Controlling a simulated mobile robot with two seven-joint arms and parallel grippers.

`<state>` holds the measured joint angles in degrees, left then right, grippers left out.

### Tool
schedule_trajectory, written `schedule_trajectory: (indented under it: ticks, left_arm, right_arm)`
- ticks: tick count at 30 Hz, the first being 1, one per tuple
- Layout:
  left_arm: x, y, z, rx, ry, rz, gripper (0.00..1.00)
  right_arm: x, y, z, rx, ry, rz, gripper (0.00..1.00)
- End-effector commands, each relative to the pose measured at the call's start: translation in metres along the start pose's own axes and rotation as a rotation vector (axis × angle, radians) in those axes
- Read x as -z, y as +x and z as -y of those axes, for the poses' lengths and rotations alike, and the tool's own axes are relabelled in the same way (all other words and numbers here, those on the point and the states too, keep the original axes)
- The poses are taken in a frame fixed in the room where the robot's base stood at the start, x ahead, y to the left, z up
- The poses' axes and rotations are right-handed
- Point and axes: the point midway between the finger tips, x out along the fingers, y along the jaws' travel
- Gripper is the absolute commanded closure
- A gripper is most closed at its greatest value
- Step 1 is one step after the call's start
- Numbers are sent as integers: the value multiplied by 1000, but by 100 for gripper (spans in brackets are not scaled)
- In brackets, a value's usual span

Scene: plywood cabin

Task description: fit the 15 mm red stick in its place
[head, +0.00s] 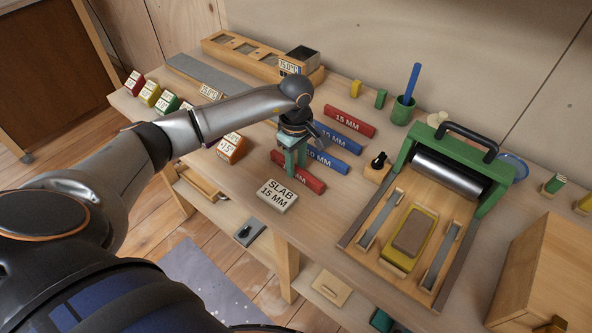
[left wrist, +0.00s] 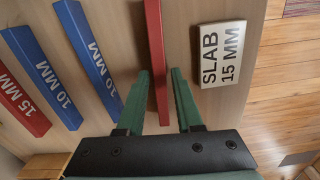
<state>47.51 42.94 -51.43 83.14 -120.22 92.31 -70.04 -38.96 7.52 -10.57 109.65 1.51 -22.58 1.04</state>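The nearest red 15 mm stick (head: 312,184) lies on the bench, its label partly hidden by my left gripper (head: 290,166). In the left wrist view this red stick (left wrist: 155,45) runs between the two green fingers of my left gripper (left wrist: 160,95). The fingers are open, one on each side, with narrow gaps to the stick. A second red 15 mm stick (head: 349,121) lies farther back, beyond two blue 10 mm sticks (head: 341,139). The slab rolling frame (head: 396,190) stands to the right, with a grey roller and side strips. My right gripper is not in view.
A white "SLAB 15 MM" card (head: 277,196) lies beside the near red stick. A brown slab (head: 411,232) rests on a yellow-edged board in the frame. A black-knobbed block (head: 377,167), a green cup (head: 402,110) and a wooden box (head: 545,270) are nearby.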

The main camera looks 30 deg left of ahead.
Motion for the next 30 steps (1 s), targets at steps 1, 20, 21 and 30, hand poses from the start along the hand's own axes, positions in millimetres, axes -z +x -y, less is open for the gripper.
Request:
schedule_trajectory:
  ticks: [1, 20, 21, 30]
  left_arm:
    - [0, 0, 0, 0, 0, 0, 72]
    - [0, -1, 0, -1, 0, 0, 100]
    - [0, -1, 0, -1, 0, 0, 100]
    - [0, -8, -1, -3, 0, 0, 100]
  right_arm:
    - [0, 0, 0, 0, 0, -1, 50]
    - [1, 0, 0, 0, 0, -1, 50]
    - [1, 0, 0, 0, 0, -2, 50]
    - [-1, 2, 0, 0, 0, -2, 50]
